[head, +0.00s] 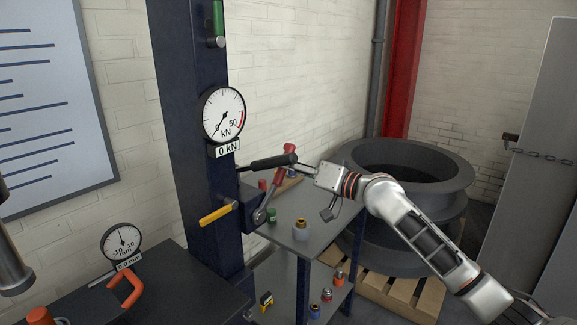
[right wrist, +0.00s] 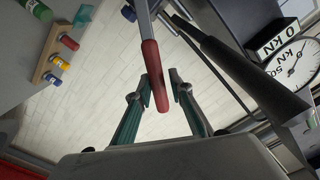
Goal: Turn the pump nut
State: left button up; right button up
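A wrench with a red handle (head: 289,149) stands tilted at the side of the dark blue column, its lower head at the pump nut (head: 260,216). The nut itself is mostly covered by the wrench head. In the right wrist view the red handle (right wrist: 155,72) reaches down between my right gripper's fingers (right wrist: 164,82). They are apart, with a clear gap to the right finger; I cannot tell whether the left one touches. In the head view my right gripper (head: 308,169) is beside the handle, its fingertips partly hidden. My left gripper is not in view.
A black pump lever (head: 265,162) sticks out close to the red handle and my right gripper. A yellow handle (head: 217,214) is lower on the column. The force gauge (head: 223,114) reads 0 kN. A grey shelf cart (head: 312,222) holds small parts; large rings (head: 405,165) stand behind.

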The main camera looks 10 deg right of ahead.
jog(key=shift+w+d+f+m+b, duration=0.35)
jog(key=shift+w+d+f+m, duration=0.25)
jog(key=shift+f+m, duration=0.2)
jog(key=shift+w+d+f+m+b, duration=0.3)
jog(key=shift+w+d+f+m, duration=0.15)
jog(key=shift+d+f+m, duration=0.35)
jog(key=shift+w+d+f+m+b, duration=0.2)
jog(key=shift+d+f+m+b, duration=0.1)
jog(key=shift+f+m, duration=0.35)
jog(key=shift+w+d+f+m+b, duration=0.25)
jog(key=shift+f+m+b, duration=0.1)
jog(key=shift+f+m, duration=0.25)
jog(key=shift+w+d+f+m+b, duration=0.2)
jog(key=shift+d+f+m+b, duration=0.1)
jog(key=shift+f+m, duration=0.35)
jog(key=f+m, duration=0.1)
jog(key=f+m+b, duration=0.1)
jog(key=f, duration=0.1)
jog(key=f+m, duration=0.1)
jog(key=f, duration=0.1)
jog(key=shift+w+d, duration=0.25)
jog(key=shift+d, duration=0.1)
